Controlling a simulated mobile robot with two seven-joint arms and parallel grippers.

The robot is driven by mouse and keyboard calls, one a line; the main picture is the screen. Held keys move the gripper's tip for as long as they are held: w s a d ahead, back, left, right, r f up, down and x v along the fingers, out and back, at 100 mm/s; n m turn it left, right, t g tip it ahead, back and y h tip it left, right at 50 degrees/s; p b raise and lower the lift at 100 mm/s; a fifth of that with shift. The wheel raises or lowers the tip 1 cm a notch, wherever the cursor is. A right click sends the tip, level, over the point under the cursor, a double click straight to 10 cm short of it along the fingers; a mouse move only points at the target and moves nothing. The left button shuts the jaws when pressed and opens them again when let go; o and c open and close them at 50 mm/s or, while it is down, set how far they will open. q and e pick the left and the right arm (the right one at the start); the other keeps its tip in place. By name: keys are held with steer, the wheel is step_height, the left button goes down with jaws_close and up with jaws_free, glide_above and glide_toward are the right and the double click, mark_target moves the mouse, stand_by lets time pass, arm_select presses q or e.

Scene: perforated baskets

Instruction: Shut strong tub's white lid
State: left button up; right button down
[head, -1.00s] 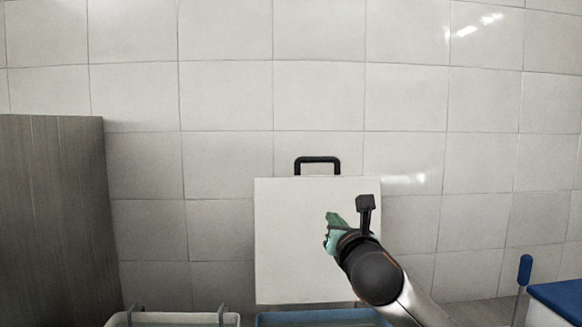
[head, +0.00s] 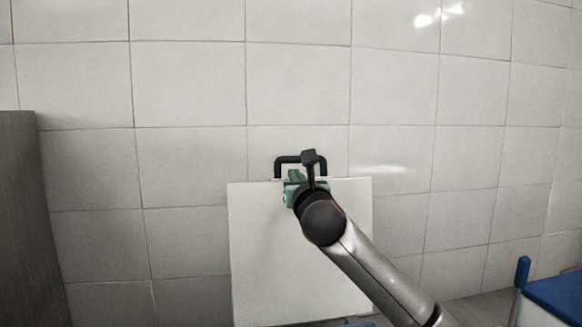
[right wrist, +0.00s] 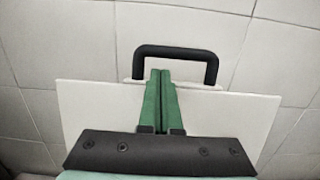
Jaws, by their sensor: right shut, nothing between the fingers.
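The white lid (head: 265,255) stands upright and open in front of the tiled wall, with its black handle (head: 280,166) on its top edge. In the right wrist view the lid (right wrist: 95,105) is a wide white panel and the handle (right wrist: 178,51) rises above it. My right gripper (head: 296,176) is at the lid's top edge, beside the handle's base. Its green fingers (right wrist: 161,75) are shut together with nothing between them, in front of the lid. Only a sliver of the blue tub (head: 360,324) shows at the bottom edge. My left gripper is out of view.
A grey panel (head: 30,220) stands at the left. A blue-topped white box (head: 555,295) with an upright blue handle (head: 522,272) is at the lower right. The tiled wall (head: 190,90) is close behind the lid.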

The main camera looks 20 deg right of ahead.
steer(key=shift+p+x, duration=0.45)
steer(key=shift+x, duration=1.9)
steer(key=shift+s+f, duration=0.1)
